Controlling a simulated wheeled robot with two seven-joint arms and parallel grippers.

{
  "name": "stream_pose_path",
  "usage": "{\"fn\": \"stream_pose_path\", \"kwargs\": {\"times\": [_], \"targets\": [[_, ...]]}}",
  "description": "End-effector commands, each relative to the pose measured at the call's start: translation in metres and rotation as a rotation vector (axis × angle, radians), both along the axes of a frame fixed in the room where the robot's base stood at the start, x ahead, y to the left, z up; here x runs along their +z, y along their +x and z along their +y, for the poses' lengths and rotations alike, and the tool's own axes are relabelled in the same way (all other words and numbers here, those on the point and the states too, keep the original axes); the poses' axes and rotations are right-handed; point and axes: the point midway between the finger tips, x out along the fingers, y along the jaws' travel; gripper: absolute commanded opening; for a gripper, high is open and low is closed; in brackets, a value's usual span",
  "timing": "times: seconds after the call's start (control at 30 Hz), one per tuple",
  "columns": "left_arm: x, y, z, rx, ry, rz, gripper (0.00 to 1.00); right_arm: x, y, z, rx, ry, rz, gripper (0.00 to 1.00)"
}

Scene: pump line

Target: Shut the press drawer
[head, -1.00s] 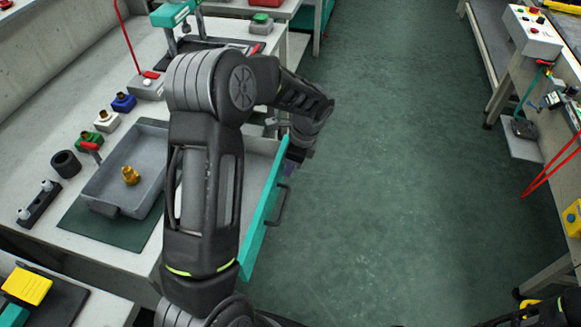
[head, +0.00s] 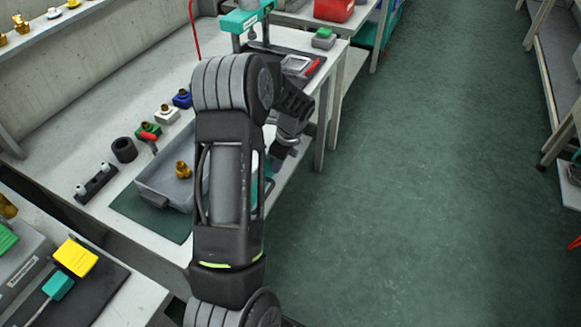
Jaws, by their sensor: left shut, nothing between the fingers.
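The press drawer's teal front (head: 261,188) shows only as narrow strips beside my left arm at the bench's front edge. It now sits close to the bench, but my arm hides most of it and its handle, so I cannot tell whether it is fully shut. My left gripper (head: 277,162) is shut and empty at the drawer's far end; whether it touches the front is unclear. The teal press (head: 247,17) stands at the back of the bench. My right gripper is not in view.
A grey tray (head: 150,187) with a brass fitting (head: 183,170) sits on a green mat on the bench. Several coloured blocks and a black ring (head: 124,150) stand behind it. A side bench with a yellow block (head: 75,257) is lower left. The green floor to the right is clear.

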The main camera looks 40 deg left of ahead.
Motion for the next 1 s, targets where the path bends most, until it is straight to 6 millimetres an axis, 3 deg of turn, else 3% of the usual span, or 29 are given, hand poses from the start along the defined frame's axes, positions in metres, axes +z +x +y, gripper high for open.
{"fn": "stream_pose_path", "kwargs": {"times": [0.47, 0.77, 1.0], "targets": [[0.0, 0.001, 0.0, -0.001, -0.001, -0.001, 0.0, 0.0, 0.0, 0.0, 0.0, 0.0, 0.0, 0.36], [0.0, 0.015, -0.025, 0.0, -0.002, -0.001, 0.0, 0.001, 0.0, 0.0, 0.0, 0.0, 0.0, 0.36], [0.05, 0.02, -0.038, 0.003, 0.002, -0.005, 0.0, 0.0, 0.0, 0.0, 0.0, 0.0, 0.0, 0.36]]}}
